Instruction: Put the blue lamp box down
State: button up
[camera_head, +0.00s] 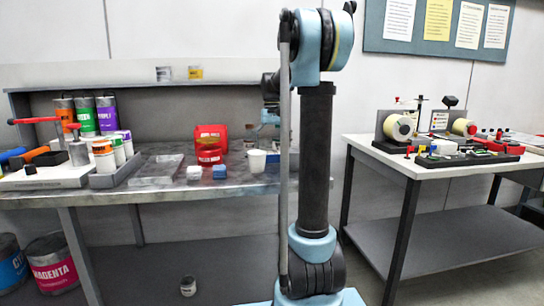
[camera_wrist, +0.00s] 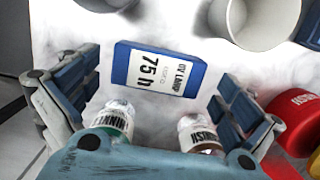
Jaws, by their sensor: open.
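The blue lamp box (camera_wrist: 131,55) shows in the wrist view with a white label reading "UV LAMP 75 h". It seems to lie on a pale marbled surface, slightly turned. My gripper (camera_wrist: 158,72) is open, with one finger left of the box and one right of it, and gaps show on both sides. A small blue block (camera_head: 219,172) at the front of the metal bench in the head view may be this box; I cannot tell. My gripper is not clear in the head view.
In the wrist view, two small labelled bottles stand near the gripper's palm, cups (camera_wrist: 262,22) at the top right and a red can (camera_wrist: 295,120) at the right. The metal bench (camera_head: 120,192) carries paint cans and trays. Another table (camera_head: 420,168) stands right.

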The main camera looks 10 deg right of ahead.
aim_at(273, 153)
notch_tip(273, 153, up, 8)
jog(key=w, duration=0.1)
jog(key=shift+f, duration=0.15)
jog(key=shift+w+r, duration=0.1)
jog(key=shift+r, duration=0.2)
jog(key=c, duration=0.8)
jog(key=n, duration=0.2)
jog(key=r+n, duration=0.1)
jog(key=n, duration=0.1)
jog(key=shift+r, duration=0.1)
jog(key=shift+c, duration=0.2)
notch_tip(273, 153, up, 4)
jog(key=s+n+t, duration=0.2)
jog(key=n, duration=1.2)
jog(key=f, duration=1.2)
jog(key=shift+w+d+f, duration=0.1)
jog(key=shift+w, duration=0.2)
jog(key=shift+w+f, duration=0.2)
jog(key=shift+f, duration=2.4)
